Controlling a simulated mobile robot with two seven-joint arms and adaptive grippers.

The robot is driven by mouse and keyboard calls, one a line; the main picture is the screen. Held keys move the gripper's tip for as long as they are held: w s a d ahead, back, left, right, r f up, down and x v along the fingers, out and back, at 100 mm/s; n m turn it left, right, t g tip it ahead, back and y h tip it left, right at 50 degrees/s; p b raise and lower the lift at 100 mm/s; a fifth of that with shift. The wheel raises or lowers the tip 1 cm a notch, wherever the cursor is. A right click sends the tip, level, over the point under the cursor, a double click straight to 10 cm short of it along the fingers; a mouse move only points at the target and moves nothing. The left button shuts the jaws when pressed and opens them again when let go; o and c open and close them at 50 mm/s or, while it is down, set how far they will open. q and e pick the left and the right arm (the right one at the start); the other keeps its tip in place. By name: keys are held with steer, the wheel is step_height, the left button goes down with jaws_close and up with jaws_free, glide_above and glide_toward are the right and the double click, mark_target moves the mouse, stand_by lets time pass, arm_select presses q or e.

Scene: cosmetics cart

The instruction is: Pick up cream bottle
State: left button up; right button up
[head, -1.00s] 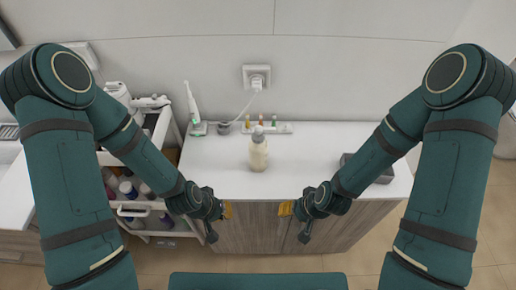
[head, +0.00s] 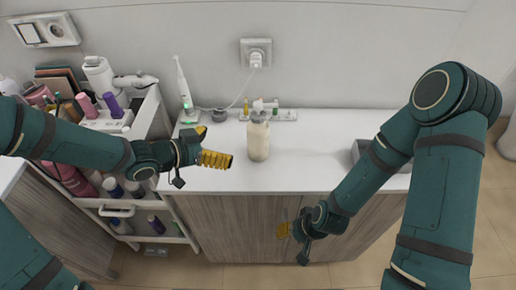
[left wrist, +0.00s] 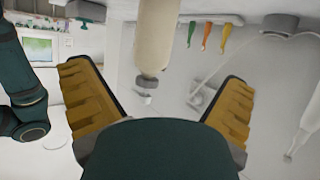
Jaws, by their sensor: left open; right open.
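The cream bottle (head: 258,141) stands upright on the white counter, pale cream with a pump top. My left gripper (head: 211,146) is open and empty just left of the bottle, its yellow fingers pointing toward it and apart from it. In the left wrist view the bottle (left wrist: 155,38) shows upside down at the top, beyond and roughly between the two open fingers (left wrist: 160,95). My right gripper (head: 288,238) hangs low in front of the cabinet doors, away from the bottle. Its fingers are partly hidden.
Behind the bottle is a tray (head: 284,115) with small coloured items. An electric toothbrush (head: 183,84) stands at the back left. A cart (head: 150,125) full of cosmetics is at left. A grey box (head: 362,150) sits at the counter's right end. The counter between bottle and box is clear.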

mark_target(249, 144)
arm_select(q)
steer(key=shift+m, duration=0.3)
steer(key=b+x, duration=0.3)
steer(key=x, duration=0.5)
steer(key=shift+d, duration=0.25)
steer(key=x, duration=0.1)
steer(key=b+x, duration=0.1)
steer(key=x, duration=0.1)
steer(key=b+x, duration=0.1)
steer(key=shift+s+d+f, duration=0.2)
steer(key=shift+f, duration=0.3)
steer(key=shift+w+d+f+b, duration=0.1)
steer(key=shift+w+d+b, duration=0.2)
steer(key=c, duration=1.4)
